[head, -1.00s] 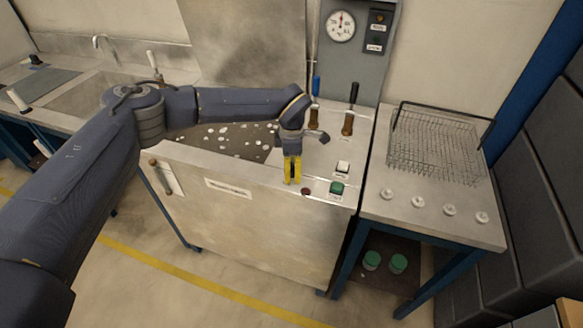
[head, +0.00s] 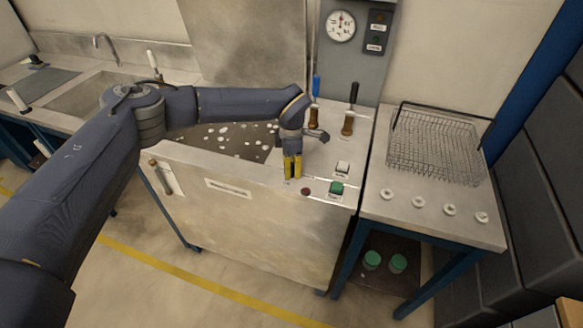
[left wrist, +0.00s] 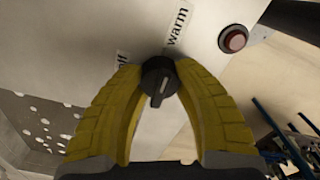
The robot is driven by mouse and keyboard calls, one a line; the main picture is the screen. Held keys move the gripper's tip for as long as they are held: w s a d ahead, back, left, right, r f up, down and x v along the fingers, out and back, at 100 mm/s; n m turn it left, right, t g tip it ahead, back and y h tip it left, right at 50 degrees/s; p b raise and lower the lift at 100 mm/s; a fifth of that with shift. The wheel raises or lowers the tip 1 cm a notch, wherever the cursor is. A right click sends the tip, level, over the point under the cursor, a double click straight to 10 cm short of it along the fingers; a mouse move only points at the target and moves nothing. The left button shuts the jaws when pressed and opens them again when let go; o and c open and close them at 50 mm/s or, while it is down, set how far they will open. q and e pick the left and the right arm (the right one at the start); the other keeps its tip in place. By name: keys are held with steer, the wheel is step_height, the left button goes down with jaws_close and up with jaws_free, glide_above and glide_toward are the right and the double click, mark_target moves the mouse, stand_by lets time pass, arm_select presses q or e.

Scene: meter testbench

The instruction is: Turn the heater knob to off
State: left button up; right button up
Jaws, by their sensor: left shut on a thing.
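The heater knob (left wrist: 160,82) is black and round with a pale pointer line, in the left wrist view. Beside it on the panel are the labels "warm" (left wrist: 178,27) and one partly hidden that ends in "ff" (left wrist: 122,60). The pointer is aimed down in that view, toward my wrist and away from both labels. My left gripper (head: 291,178) points down at the front of the bench top; its yellow fingers are shut on the knob, one on each side (left wrist: 159,80). The fingers hide the knob in the head view. My right gripper is not in view.
A red button (left wrist: 233,39) sits beside the knob; it looks dark in the head view (head: 306,191). Green (head: 337,188) and white (head: 342,168) switches stand to the right. A wire basket (head: 435,145) sits on the right table.

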mark_target(292, 164)
arm_select(q)
steer(key=n, duration=0.4)
steer(key=shift+n, duration=0.3)
steer(key=n, duration=0.4)
steer(key=shift+n, duration=0.3)
steer(key=n, duration=0.4)
steer(key=shift+n, duration=2.4)
steer(key=o, duration=1.4)
step_height(292, 164, up, 12)
